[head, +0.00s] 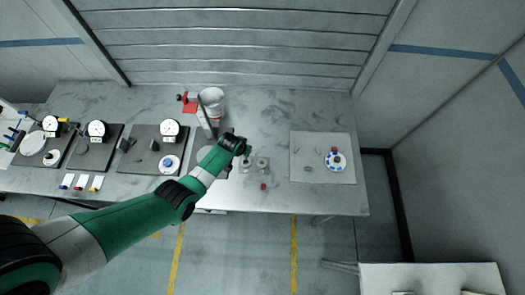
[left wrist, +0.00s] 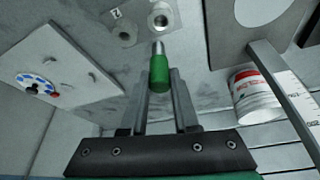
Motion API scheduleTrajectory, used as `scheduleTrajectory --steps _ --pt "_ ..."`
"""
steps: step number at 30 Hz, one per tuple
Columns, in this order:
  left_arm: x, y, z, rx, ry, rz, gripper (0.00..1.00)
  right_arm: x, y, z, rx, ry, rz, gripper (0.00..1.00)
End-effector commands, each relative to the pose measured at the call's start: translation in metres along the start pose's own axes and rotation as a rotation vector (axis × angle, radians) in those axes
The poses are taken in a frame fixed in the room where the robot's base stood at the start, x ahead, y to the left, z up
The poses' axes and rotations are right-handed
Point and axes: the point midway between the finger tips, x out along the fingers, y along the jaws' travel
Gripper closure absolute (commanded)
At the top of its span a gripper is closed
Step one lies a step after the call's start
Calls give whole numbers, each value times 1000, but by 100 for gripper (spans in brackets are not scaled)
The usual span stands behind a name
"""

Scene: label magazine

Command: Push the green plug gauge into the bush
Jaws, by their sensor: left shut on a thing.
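My left gripper (head: 243,148) is shut on the green plug gauge (left wrist: 159,73), which sits between its fingers (left wrist: 160,100) in the left wrist view. The gauge's bare steel end (left wrist: 158,47) points away from the gripper, toward a grey round bush (left wrist: 160,19). In the picture the steel end is apart from the bush hole; the height between them I cannot tell. A second round bush (left wrist: 127,35) stands beside the first on a pale plate, near a label marked 2. In the head view the bushes (head: 262,163) are just right of the gripper. My right gripper is not in view.
A white tub (head: 211,101) and an upright scale (head: 207,117) stand behind the gripper. A small red piece (head: 263,186) lies in front of the bushes. Dial gauges (head: 169,129) stand left.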

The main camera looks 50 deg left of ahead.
Motion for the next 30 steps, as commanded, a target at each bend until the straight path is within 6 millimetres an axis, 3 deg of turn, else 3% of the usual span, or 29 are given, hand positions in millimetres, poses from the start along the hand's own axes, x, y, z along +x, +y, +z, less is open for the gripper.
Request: scheduleTrajectory --steps 14,30 --pt "3 -6 0 -13 0 -5 100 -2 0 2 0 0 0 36" --pt "50 -6 19 -13 1 -5 100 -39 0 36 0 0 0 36"
